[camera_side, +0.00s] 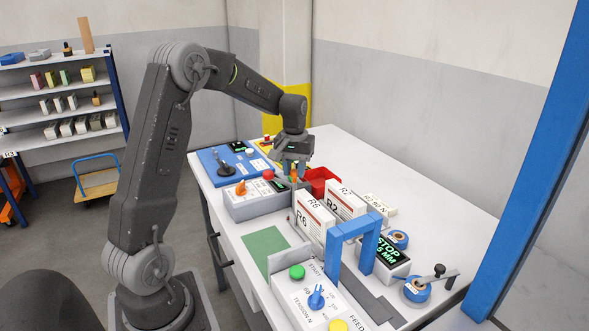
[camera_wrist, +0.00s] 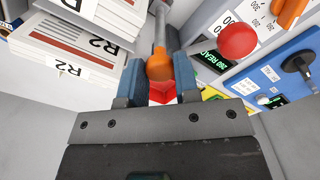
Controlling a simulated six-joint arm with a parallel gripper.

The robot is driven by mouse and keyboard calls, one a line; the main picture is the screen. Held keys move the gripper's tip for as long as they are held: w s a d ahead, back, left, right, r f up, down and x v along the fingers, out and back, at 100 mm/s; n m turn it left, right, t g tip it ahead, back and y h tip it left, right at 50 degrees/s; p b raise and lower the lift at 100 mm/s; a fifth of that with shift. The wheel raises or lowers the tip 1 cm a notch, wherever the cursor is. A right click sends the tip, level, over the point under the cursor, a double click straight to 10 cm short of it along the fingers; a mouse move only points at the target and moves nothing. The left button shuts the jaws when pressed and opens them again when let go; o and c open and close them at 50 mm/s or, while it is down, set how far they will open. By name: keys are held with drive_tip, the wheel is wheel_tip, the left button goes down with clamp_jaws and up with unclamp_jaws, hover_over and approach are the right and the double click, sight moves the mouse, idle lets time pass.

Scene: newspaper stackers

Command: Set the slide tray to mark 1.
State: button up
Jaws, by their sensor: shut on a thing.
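My gripper (camera_side: 293,172) is low over the middle of the table, between the grey box with the red ball and the red tray (camera_side: 322,178). In the wrist view its two blue-grey fingers (camera_wrist: 159,84) are shut on an orange knob (camera_wrist: 160,66). The knob sits at the near end of a grey bar (camera_wrist: 161,28). I cannot tell for sure which part is the slide tray, and no mark 1 can be read in either view.
The grey box (camera_side: 258,203) carries an orange dial and a red ball (camera_wrist: 237,41). Newspaper stacks labelled R6 (camera_side: 311,218) and R2 (camera_wrist: 67,68) stand close by. A blue arch (camera_side: 357,230), a control panel (camera_side: 313,302) and a blue board (camera_side: 226,172) are also on the table.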

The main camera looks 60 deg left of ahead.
drive_tip(key=shift+d, duration=0.1)
clamp_jaws()
drive_tip(key=d, duration=1.2)
drive_tip(key=shift+a, duration=0.1)
drive_tip(key=o, duration=1)
unclamp_jaws()
wheel_tip(320, 180, up, 14)
